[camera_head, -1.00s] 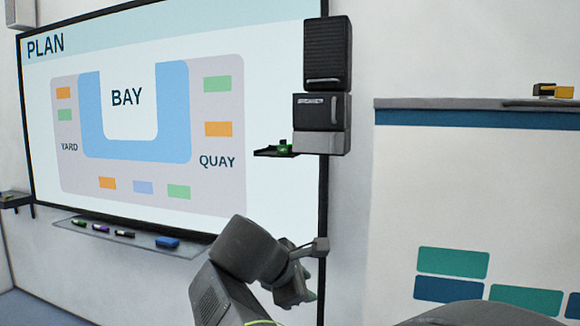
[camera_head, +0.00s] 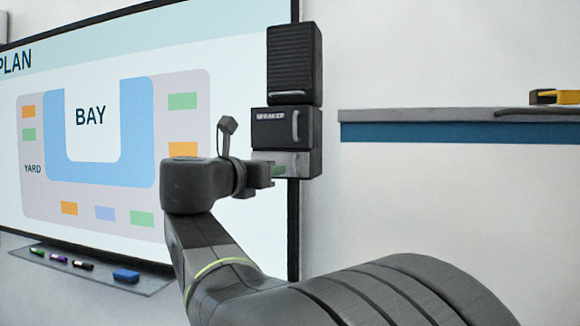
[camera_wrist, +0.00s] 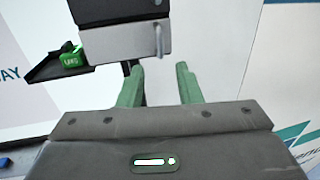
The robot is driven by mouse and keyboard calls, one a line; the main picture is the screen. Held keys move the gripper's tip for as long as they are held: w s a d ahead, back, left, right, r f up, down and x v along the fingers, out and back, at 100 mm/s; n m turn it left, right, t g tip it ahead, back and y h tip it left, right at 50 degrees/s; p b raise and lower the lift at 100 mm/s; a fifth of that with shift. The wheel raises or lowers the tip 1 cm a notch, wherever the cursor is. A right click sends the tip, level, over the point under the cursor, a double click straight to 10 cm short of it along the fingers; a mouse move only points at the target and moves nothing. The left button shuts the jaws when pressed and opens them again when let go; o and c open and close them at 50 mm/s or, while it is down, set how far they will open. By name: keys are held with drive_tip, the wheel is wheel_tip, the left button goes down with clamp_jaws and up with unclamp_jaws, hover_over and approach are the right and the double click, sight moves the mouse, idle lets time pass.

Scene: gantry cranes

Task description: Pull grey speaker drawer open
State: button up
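The speaker unit (camera_head: 294,63) is fixed to the wall, with a black front bearing a handle (camera_head: 295,127) below it. The grey drawer (camera_head: 303,163) is the lowest part and looks shut, flush with the box above. In the wrist view the grey drawer (camera_wrist: 115,42) fills the top centre, with a pale upright handle (camera_wrist: 158,40) at its right. My gripper (camera_wrist: 158,82) is open and empty, its two green fingers below the drawer in that picture and lined up roughly with the handle. In the head view my gripper (camera_head: 272,172) is in front of the drawer and partly hides it.
A small black shelf (camera_wrist: 50,66) with a green block (camera_wrist: 70,57) juts out left of the drawer. The whiteboard (camera_head: 230,60) lies behind, with a pen tray (camera_head: 95,268) below. A grey ledge (camera_head: 420,114) with a yellow object (camera_head: 555,97) is at right.

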sight(293, 166)
drive_tip(key=p+x, duration=0.1)
drive_tip(key=x, duration=0.8)
clamp_jaws()
